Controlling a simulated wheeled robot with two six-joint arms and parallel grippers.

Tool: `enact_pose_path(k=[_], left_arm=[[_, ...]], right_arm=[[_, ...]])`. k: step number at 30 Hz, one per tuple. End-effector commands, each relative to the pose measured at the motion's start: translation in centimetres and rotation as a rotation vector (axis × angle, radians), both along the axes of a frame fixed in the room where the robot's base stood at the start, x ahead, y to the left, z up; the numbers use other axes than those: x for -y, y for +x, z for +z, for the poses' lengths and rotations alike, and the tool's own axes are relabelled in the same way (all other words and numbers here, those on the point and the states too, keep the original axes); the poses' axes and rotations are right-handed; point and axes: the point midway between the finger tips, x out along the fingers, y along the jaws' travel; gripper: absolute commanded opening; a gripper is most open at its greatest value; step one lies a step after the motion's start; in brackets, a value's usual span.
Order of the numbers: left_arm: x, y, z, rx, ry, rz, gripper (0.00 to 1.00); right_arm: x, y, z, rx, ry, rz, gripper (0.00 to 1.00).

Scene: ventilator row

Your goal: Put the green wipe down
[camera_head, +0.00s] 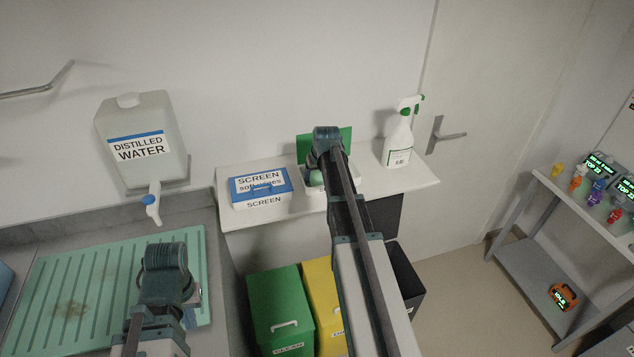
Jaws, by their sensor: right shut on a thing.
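My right arm reaches from the bottom middle to the white shelf. My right gripper (316,180) is low over the white box with the raised green lid (345,138), and my wrist hides most of its fingers. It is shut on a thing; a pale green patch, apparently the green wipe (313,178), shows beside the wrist. The wipe's shape and whether it touches the box are hidden. My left gripper (192,296) is over the green ribbed drain mat (75,265); its fingers are mostly hidden behind the wrist.
A blue-lidded screen wipes box (262,186) stands left on the shelf (408,178), a spray bottle (398,142) right. A distilled water tank (145,140) hangs at left. Green (279,308) and yellow (322,290) bins stand below. A rack (535,250) is at right.

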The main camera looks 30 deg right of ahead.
Motion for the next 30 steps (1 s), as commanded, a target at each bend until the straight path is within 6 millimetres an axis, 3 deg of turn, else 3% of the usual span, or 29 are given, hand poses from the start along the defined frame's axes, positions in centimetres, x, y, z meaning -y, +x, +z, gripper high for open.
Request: enact_pose_path(k=[12,13,15,30], left_arm=[[0.0,0.0,-0.6,0.0,0.0,-0.002,0.0],[0.0,0.0,-0.4,0.0,0.0,-0.002,0.0],[0.0,0.0,-0.4,0.0,0.0,-0.002,0.0],[0.0,0.0,0.7,0.0,0.0,0.0,0.0]], right_arm=[[0.0,0.0,-0.6,0.0,0.0,0.0,0.24],[0.0,0.0,-0.5,0.0,0.0,0.0,0.72],[0.0,0.0,-0.4,-0.001,0.0,0.0,0.81],[-0.1,-0.2,0.7,-0.001,0.001,0.0,0.81]])
